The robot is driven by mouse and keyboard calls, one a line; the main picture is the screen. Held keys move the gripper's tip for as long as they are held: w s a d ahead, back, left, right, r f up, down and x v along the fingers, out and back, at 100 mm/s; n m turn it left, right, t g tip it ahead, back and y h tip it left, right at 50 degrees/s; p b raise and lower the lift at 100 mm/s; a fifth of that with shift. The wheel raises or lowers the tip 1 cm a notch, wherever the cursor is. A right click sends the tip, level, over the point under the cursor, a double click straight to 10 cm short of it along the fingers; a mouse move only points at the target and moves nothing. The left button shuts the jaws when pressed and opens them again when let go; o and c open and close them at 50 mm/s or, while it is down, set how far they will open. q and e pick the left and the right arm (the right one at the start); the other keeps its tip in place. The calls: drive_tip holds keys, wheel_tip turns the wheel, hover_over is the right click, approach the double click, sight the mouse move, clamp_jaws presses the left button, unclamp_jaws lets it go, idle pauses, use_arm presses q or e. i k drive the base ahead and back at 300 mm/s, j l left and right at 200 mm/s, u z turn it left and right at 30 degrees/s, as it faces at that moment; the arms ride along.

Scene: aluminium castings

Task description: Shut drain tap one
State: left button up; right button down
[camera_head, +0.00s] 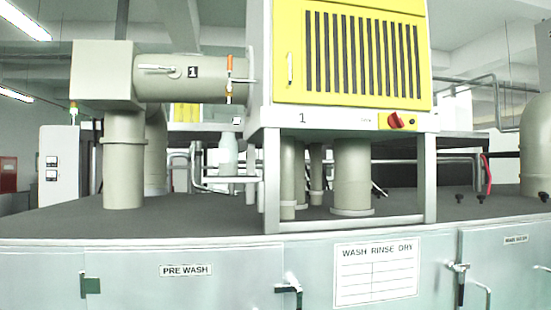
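No tap here carries a readable "drain tap" label, so I cannot tell which is drain tap one. A lever handle (289,288) sits on the front cabinet, pointing left. A valve-like fitting (458,268) with a bent pipe or handle is at the lower right. A short lever (157,68) lies level on the beige duct (205,88), beside a "1" label (193,72). Neither of my grippers is in view.
A yellow-fronted machine (290,85) marked "1", with a red knob (396,120), stands on a frame above the dark worktop (400,213). Signs read PRE WASH (186,270) and WASH RINSE DRY (376,272). Beige pipes (352,175) rise from the worktop.

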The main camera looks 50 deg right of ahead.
sight(230, 57)
drive_tip(key=z, duration=1.15)
drive_tip(key=i, duration=0.05)
